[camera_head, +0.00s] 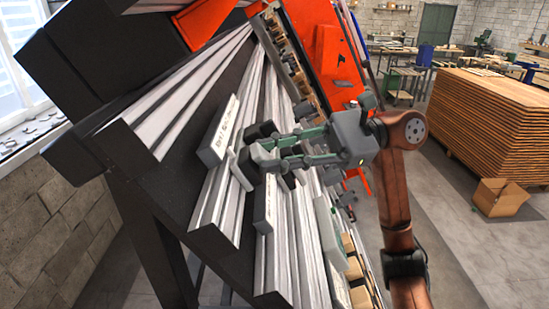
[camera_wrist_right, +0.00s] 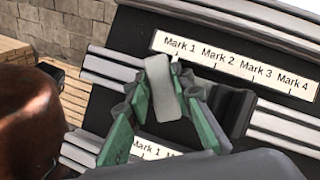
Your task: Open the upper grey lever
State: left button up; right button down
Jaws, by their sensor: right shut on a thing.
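The upper grey lever (camera_wrist_right: 162,88) is a short, light grey bar in the right wrist view. It stands between the two fingertips of my right gripper (camera_wrist_right: 165,95), its tip near Mark 1 on the upper scale plate (camera_wrist_right: 235,64). In the head view, the lever (camera_head: 240,171) shows as a pale bar just left of my right gripper (camera_head: 260,146), below the upper scale plate (camera_head: 219,133). The right gripper is shut on the lever; its fingers partly hide it. My left gripper is not in view.
A lower scale plate (camera_wrist_right: 148,150) is partly hidden behind the fingers. Silver rails on the black frame (camera_head: 150,210) run close around the hand. Stacked boards (camera_head: 490,120) and an open carton (camera_head: 500,197) stand on the floor at right.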

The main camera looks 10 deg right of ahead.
jog(key=n+g+h, duration=0.1)
jog(key=n, duration=0.3)
jog(key=shift+r+g, duration=0.1)
jog(key=shift+g, duration=0.3)
jog(key=shift+s+n+g+h+p, duration=0.1)
jog(key=shift+n+g+h+p, duration=0.3)
jog(key=shift+n, duration=0.8)
jog(key=shift+n+g+h+p, duration=0.3)
jog(key=shift+n+h+p, duration=0.15)
jog(key=shift+n, duration=0.75)
jog(key=c, duration=1.7)
grip_release()
jog(key=v, duration=1.2)
